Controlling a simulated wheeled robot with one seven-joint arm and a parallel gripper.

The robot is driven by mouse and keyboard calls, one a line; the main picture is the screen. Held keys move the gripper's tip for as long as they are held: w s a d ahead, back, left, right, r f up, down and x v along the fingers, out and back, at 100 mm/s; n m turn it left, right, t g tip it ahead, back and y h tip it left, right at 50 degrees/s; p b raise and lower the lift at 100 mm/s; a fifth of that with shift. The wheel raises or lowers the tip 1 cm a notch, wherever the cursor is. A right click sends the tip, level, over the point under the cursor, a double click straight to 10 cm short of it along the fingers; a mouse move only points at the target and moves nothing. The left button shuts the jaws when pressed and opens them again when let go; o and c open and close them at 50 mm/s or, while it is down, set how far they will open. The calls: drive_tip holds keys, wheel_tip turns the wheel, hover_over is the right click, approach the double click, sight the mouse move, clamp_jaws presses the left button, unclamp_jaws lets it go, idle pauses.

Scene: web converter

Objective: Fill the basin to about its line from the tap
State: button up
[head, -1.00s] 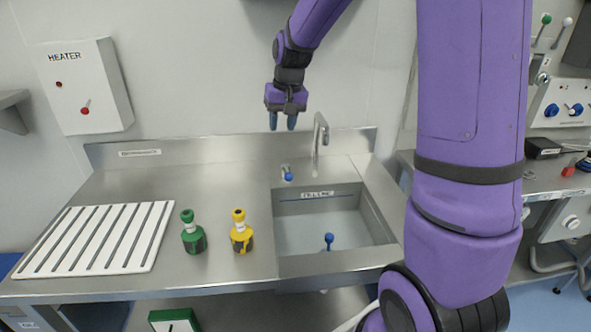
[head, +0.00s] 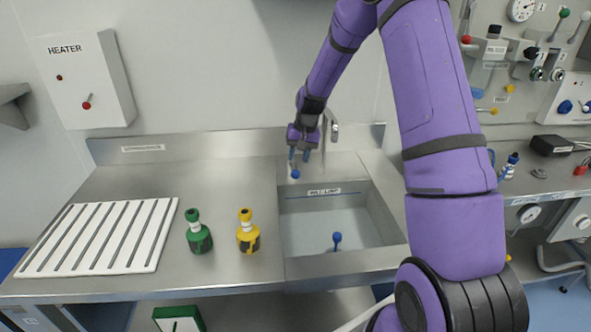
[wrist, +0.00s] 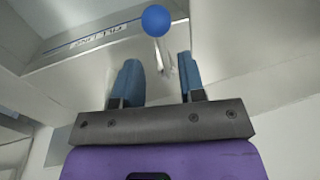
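The steel basin (head: 372,262) is sunk in the right part of the counter, with a labelled blue line (head: 325,193) on its back wall; the line also shows in the wrist view (wrist: 75,42). A blue-topped piece (head: 337,238) stands inside the basin. I cannot make out any water or stream. The tap (head: 325,140) rises behind the basin, partly hidden by my arm. A blue ball knob (head: 295,174) sits at its left; in the wrist view the knob (wrist: 157,20) is just beyond the fingertips. My gripper (head: 299,155) is open, pointing down above the knob.
A green bottle (head: 200,238) and a yellow bottle (head: 248,238) stand left of the basin. A white slatted rack (head: 95,237) lies at the far left. A heater box (head: 85,80) hangs on the wall. The counter behind the bottles is clear.

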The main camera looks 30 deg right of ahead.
sight(294, 167)
drive_tip(key=shift+w+a+f, duration=0.1)
drive_tip(key=shift+a+f, duration=0.05)
drive_tip(key=shift+f, duration=0.75)
drive_tip(key=shift+w+a+f, duration=0.1)
drive_tip(key=shift+a+f, duration=0.1)
drive_tip(key=shift+f, duration=0.75)
drive_tip(key=shift+a+f, duration=0.15)
drive_tip(key=shift+f, duration=0.75)
drive_tip(key=shift+a, duration=0.1)
clamp_jaws()
